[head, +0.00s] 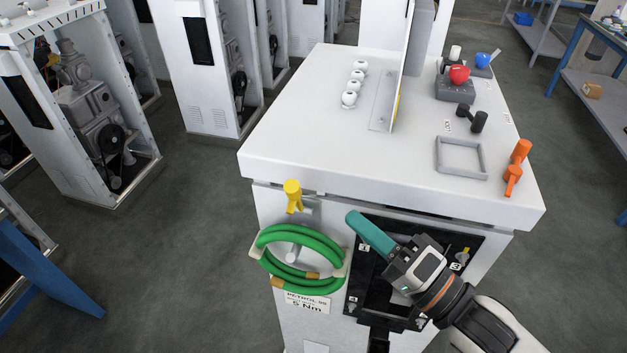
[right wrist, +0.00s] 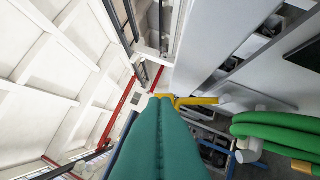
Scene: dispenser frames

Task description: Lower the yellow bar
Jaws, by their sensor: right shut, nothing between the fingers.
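In the right wrist view the yellow bar (right wrist: 197,101) shows just beyond and to the right of my fingertips. My right gripper (head: 354,217) has teal fingers shut together with nothing between them. In the head view its tips are to the right of the bar and apart from it. In the right wrist view the shut fingers (right wrist: 160,98) point up from the bottom edge. My left gripper is not in view.
The green hose (head: 275,240) hangs coiled below the bar. A black panel (head: 375,285) lies behind my right gripper. The cabinet top (head: 300,130) holds white knobs (head: 349,98), a red knob (head: 459,74) and an orange handle (head: 516,166).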

